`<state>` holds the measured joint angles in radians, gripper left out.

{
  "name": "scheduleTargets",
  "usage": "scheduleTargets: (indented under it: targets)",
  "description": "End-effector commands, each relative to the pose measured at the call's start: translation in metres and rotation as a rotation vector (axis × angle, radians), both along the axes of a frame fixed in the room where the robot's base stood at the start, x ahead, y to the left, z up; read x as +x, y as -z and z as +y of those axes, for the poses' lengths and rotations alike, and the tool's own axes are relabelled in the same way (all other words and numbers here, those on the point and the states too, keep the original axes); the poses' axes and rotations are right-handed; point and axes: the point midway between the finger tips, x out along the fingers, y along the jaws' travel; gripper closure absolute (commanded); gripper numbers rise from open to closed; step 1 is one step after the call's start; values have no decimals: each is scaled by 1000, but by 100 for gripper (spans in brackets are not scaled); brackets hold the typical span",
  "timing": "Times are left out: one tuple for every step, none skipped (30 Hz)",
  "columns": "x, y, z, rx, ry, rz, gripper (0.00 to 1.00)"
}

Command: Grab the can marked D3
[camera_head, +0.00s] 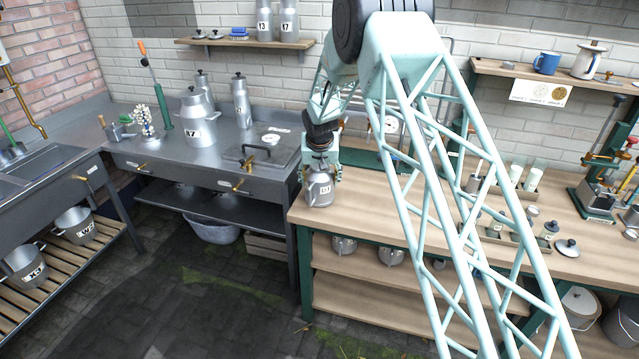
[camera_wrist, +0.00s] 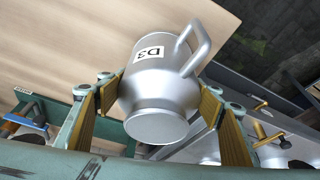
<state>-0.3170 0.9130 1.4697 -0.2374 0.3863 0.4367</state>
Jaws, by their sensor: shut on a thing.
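The can marked D3 (camera_head: 319,190) is a silver metal can with a side handle and a white label. In the head view it is at the left front corner of the wooden bench, upright or nearly so. My gripper (camera_head: 320,160) comes down over it from above. In the wrist view the can (camera_wrist: 160,92) sits between the two yellow-padded fingers of my gripper (camera_wrist: 165,110), which are shut on it around its neck. Its D3 label and handle show clearly. I cannot tell whether its base touches the bench.
The wooden bench (camera_head: 375,222) has clear room right of the can. A steel counter to the left holds a can marked K7 (camera_head: 197,120) and other cans. Cans marked Y3 (camera_head: 264,22) and Y7 (camera_head: 289,24) stand on a wall shelf. Small jars and a lid (camera_head: 567,247) lie farther right.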

Motion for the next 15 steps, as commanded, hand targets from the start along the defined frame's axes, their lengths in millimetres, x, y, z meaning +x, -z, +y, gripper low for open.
scheduleTargets:
  targets:
    - [1,-3,0,0,0,-2,54]
    - [1,-5,0,0,0,-2,54]
    - [1,-7,0,0,0,-2,54]
    - [1,-9,0,1,0,-2,54]
    - [1,-11,0,1,0,-3,54]
    - [1,-14,0,1,0,-3,54]
    - [1,-17,0,1,0,-4,54]
    - [1,-20,0,1,0,-4,54]
    - [1,-21,0,1,0,-3,54]
    - [1,-23,0,1,0,-3,54]
    - [1,-25,0,1,0,-3,54]
    - [1,-28,0,0,0,-3,54]
    - [1,-30,0,0,0,-2,54]
    - [1,-33,0,0,0,-2,54]
    - [1,-36,0,0,0,-2,54]
